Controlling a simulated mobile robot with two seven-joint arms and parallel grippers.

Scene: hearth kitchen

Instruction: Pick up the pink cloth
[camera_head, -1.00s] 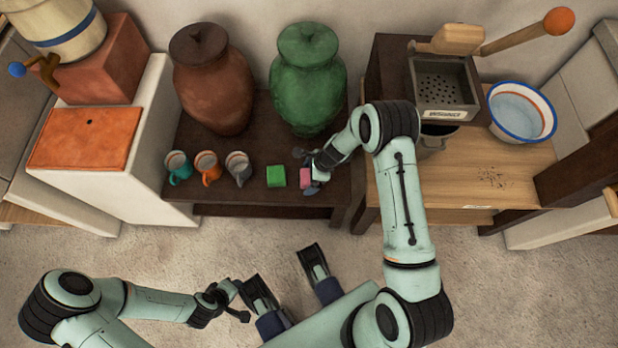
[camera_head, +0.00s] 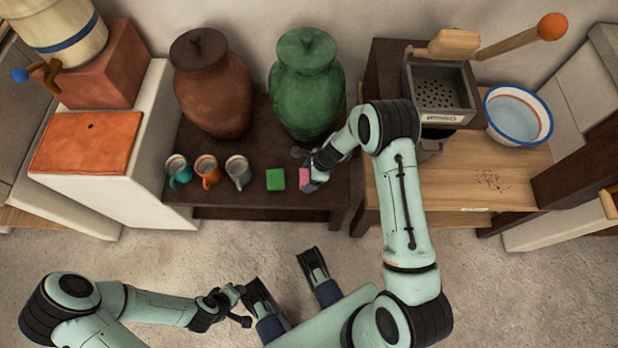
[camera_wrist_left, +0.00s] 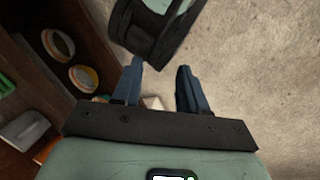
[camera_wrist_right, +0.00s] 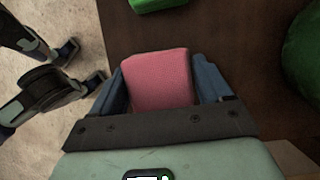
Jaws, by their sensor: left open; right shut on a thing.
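The pink cloth (camera_head: 304,175) is a small folded block at the right part of the dark low table. My right gripper (camera_head: 307,180) is around it, and in the right wrist view the cloth (camera_wrist_right: 158,80) sits between the two blue fingers (camera_wrist_right: 165,88), which are shut on it. I cannot tell whether the cloth is clear of the table top. My left gripper (camera_wrist_left: 164,90) is open and empty in the left wrist view, over the floor in front of the table.
A green cloth (camera_head: 275,179) lies just left of the pink one. Teal (camera_head: 178,170), orange (camera_head: 207,170) and grey (camera_head: 238,171) mugs stand further left. A brown jar (camera_head: 213,90) and a green jar (camera_head: 305,90) stand behind. A wooden counter (camera_head: 480,165) is at right.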

